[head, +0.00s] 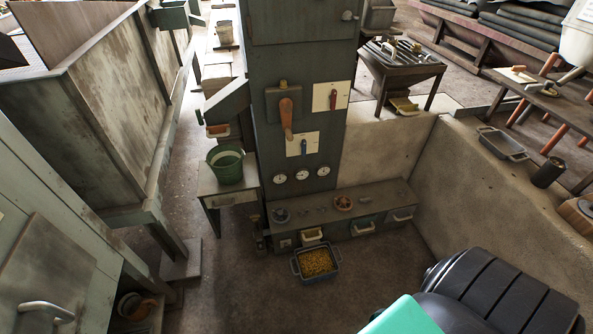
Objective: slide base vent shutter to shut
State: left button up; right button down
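A tall dark grey cabinet (300,60) stands in the middle of the head view. A low grey base unit (335,222) runs along its foot and out to the right. Its front has several small panels or drawers with handles: a cream one (312,236) on the left, a bluish one (363,226) in the middle and a grey one (403,215) on the right. A small pale plate (285,243) sits at the left end. I cannot tell which of these is the base vent shutter, or its position. Neither gripper is in view.
A grey tray of yellow bits (317,263) is on the floor before the base unit. A green bucket (226,165) stands on a small table at left. Levers and three dials are on the cabinet face. A low wall (490,220) bounds the right side.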

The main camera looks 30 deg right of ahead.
aim_at(287, 243)
jog(key=z, duration=0.85)
